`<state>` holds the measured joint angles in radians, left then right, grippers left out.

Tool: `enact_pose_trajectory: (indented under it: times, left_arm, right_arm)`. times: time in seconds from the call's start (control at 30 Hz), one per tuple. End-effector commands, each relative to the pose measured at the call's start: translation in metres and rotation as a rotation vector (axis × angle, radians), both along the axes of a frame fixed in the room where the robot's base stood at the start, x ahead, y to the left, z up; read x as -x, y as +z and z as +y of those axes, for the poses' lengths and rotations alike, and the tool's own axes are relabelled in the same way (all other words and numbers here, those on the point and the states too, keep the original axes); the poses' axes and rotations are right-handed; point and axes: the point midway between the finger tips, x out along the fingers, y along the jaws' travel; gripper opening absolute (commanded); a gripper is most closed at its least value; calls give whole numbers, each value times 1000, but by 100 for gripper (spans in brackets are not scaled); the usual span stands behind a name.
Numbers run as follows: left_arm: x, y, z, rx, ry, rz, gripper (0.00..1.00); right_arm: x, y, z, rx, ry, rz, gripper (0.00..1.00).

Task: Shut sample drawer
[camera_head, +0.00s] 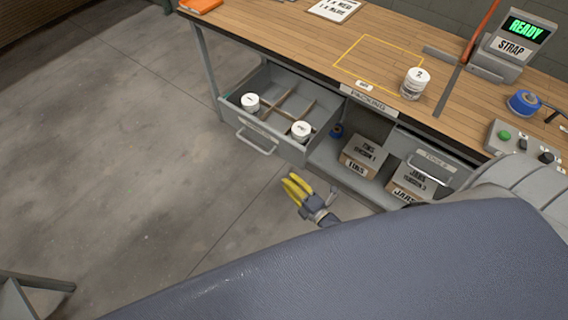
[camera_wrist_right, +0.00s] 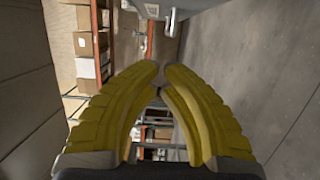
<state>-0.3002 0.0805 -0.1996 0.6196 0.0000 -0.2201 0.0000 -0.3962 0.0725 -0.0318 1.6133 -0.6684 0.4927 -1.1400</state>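The sample drawer (camera_head: 262,140) is a grey drawer pulled out from the left end of the workbench, with a bar handle (camera_head: 257,140) on its front. It has dividers inside and holds two white lidded jars, one at the left (camera_head: 250,103) and one near the front right (camera_head: 300,131). My right gripper (camera_head: 291,186) has yellow fingers and is below and in front of the drawer, apart from it. In the right wrist view its fingertips (camera_wrist_right: 161,72) nearly meet, with nothing between them. My left gripper is not in view.
A white jar (camera_head: 414,83) stands on the wooden benchtop (camera_head: 300,40). Labelled boxes (camera_head: 362,155) sit on the shelf right of the drawer, beside a shut drawer (camera_head: 434,160). A screen reading READY (camera_head: 524,30) stands at the back right.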

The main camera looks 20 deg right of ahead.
Motion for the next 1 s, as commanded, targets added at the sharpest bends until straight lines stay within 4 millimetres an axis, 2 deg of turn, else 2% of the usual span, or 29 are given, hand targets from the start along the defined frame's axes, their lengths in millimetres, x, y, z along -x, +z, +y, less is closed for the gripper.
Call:
enact_pose_trajectory:
  times: [0.6,0.8,1.0]
  left_arm:
    - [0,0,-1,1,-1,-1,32]
    - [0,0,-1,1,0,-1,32]
    - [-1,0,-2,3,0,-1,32]
  right_arm:
    - [-95,0,27,-3,-1,2,0]
    - [-104,0,3,-1,-1,2,0]
    - [-110,-1,-7,-1,-1,2,0]
